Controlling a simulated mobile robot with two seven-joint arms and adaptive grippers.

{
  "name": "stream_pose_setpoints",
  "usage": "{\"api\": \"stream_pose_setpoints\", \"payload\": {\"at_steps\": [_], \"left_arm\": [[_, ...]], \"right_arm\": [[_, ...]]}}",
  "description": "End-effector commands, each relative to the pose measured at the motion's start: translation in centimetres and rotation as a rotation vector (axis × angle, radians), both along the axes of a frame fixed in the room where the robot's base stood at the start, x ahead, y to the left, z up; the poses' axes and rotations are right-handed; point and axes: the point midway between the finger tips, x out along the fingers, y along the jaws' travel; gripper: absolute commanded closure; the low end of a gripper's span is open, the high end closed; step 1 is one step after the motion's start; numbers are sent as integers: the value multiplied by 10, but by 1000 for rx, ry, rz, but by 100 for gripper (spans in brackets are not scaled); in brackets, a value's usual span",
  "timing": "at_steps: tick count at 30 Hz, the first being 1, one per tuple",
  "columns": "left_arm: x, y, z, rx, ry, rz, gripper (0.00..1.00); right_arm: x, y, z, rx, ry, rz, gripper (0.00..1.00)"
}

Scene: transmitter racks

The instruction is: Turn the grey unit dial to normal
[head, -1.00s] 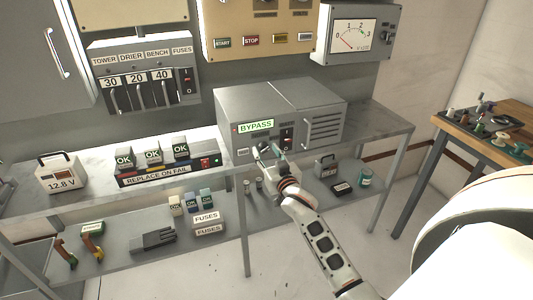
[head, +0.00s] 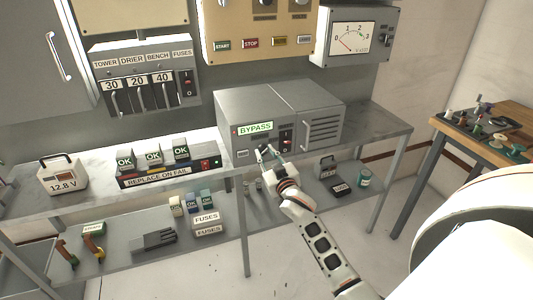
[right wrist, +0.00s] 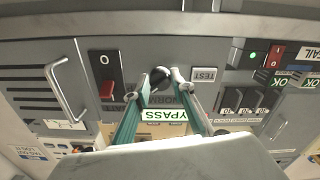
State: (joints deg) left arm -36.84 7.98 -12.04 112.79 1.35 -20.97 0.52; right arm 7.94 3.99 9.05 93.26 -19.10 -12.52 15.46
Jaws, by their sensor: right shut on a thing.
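The grey unit (head: 252,104) stands on the bench, and its lit display (head: 255,129) reads BYPASS. In the right wrist view its black dial (right wrist: 160,77) sits on the front panel between my fingertips, and a partly hidden label, seemingly NORM, lies beside it. My right gripper (head: 267,151) is at the unit's front, below the display. It also shows in the right wrist view (right wrist: 161,82), with its teal fingers shut on the dial from both sides. In the head view the gripper hides the dial. My left gripper is not in view.
A red rocker switch (right wrist: 106,89), a TEST button (right wrist: 204,74) and a handle (right wrist: 65,92) are close to the dial. A battery box (head: 62,176) and a REPLACE ON FAIL tray (head: 168,178) stand at the left. A lower shelf holds small parts.

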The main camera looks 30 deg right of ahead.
Motion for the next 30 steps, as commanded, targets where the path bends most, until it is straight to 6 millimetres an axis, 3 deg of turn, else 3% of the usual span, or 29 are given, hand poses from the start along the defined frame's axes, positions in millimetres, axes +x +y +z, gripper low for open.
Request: {"api": "stream_pose_setpoints", "payload": {"at_steps": [18,30], "left_arm": [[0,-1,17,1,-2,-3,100],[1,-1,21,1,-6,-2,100]], "right_arm": [[0,-1,1,-552,131,0,98],[0,-1,1,-770,184,0,98]]}}
